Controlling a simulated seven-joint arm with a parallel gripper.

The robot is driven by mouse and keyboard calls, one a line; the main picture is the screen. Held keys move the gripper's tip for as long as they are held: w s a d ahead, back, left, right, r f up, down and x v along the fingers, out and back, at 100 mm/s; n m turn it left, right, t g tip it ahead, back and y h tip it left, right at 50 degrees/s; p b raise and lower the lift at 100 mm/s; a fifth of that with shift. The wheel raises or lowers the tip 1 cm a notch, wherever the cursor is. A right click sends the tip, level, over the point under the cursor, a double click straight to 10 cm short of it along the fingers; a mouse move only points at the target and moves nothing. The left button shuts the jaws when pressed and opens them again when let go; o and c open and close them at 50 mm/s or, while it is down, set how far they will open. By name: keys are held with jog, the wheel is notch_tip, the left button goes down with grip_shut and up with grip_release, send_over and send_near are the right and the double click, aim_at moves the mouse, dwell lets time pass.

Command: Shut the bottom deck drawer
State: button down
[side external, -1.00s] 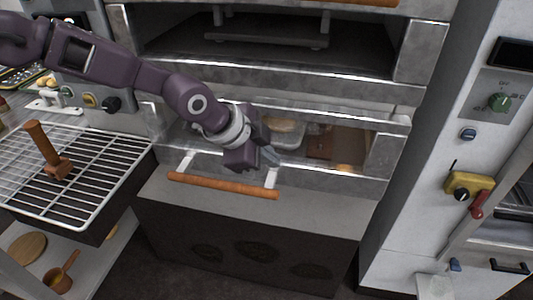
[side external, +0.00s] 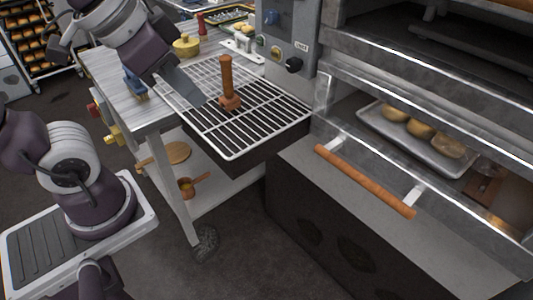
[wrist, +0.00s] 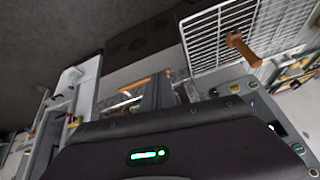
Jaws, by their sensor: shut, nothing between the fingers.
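The bottom deck of the oven has a metal front (side external: 440,190) with a long wooden handle (side external: 365,182) on two pale brackets. Its opening shows a metal tray (side external: 375,112) with several browned pastries (side external: 420,130). I cannot tell how far the drawer stands out. My gripper (side external: 190,92) is at the upper left of the side view, over the wire rack, well apart from the handle. It is shut and empty. In the wrist view the orange handle (wrist: 122,84) shows beyond my dark fingers (wrist: 152,92); part of the oven is hidden there.
A wire rack (side external: 275,130) with a wooden tool (side external: 227,85) on it sits left of the oven. A metal table (side external: 125,90) and a wheeled lower shelf (side external: 215,190) stand there too. A dark box (side external: 330,235) is below the handle. Floor at bottom centre is clear.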

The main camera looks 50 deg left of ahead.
jog(key=s, duration=0.1)
jog(key=s+f+n, duration=0.1)
jog(key=s, duration=0.1)
jog(key=s+a+f+n, duration=0.1)
jog(key=shift+s, duration=0.4)
